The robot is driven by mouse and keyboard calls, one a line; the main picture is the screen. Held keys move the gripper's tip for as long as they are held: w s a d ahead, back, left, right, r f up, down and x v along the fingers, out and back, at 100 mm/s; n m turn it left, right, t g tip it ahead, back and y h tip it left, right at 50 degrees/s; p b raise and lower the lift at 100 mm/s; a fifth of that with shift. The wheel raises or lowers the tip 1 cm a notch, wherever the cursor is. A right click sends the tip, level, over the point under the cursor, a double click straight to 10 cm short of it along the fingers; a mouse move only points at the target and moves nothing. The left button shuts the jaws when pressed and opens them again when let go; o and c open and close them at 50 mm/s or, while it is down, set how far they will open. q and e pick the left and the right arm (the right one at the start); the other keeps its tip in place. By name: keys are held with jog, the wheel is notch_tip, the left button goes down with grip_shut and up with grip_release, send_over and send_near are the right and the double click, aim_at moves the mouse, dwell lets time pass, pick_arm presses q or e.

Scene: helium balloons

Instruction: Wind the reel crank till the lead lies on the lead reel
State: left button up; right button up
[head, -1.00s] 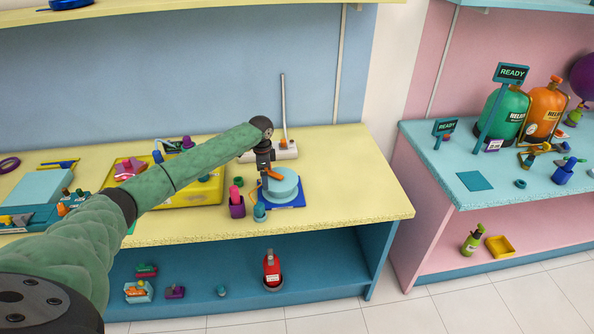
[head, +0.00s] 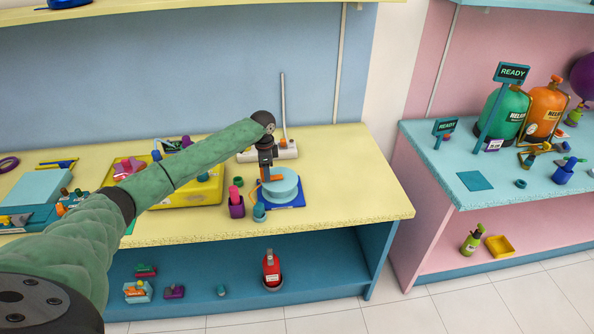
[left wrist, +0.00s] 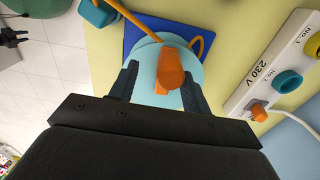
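The lead reel (head: 288,185) is a light-blue drum on a blue base plate (head: 296,205), on the yellow bench. Its orange crank (left wrist: 170,70) shows in the left wrist view, over the drum (left wrist: 146,58). My left gripper (left wrist: 158,72) points down at the reel, its two dark fingers apart on either side of the crank. A gap shows beside the left finger; whether the right finger touches the crank I cannot tell. The orange lead (left wrist: 128,17) runs from the top left to the reel, and a loop of it shows right of the crank.
A white socket strip (head: 284,152) with an orange plug (left wrist: 258,112) stands behind the reel. A teal round piece (head: 259,212) and a purple holder (head: 237,208) stand close on its left. A yellow tray (head: 205,193) lies further left. The bench right of the reel is clear.

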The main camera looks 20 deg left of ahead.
pick_arm(q)
jog(key=shift+s+d+r, duration=0.1)
jog(key=shift+d+r, duration=0.1)
jog(key=shift+r, duration=0.45)
jog(key=shift+s+d+r, duration=0.1)
jog(key=shift+d+r, duration=0.1)
jog(key=shift+r, duration=0.4)
jog(key=shift+a+r, duration=0.1)
jog(key=shift+r, duration=0.25)
jog(key=shift+a+r, duration=0.35)
jog(key=shift+a, duration=0.2)
jog(key=shift+a+r, duration=0.1)
jog(key=shift+r, duration=0.1)
jog(key=shift+s+d+r, duration=0.1)
jog(key=shift+d+r, duration=0.15)
jog(key=shift+r, duration=0.25)
jog(key=shift+a+f, duration=0.2)
jog(key=shift+a, duration=0.05)
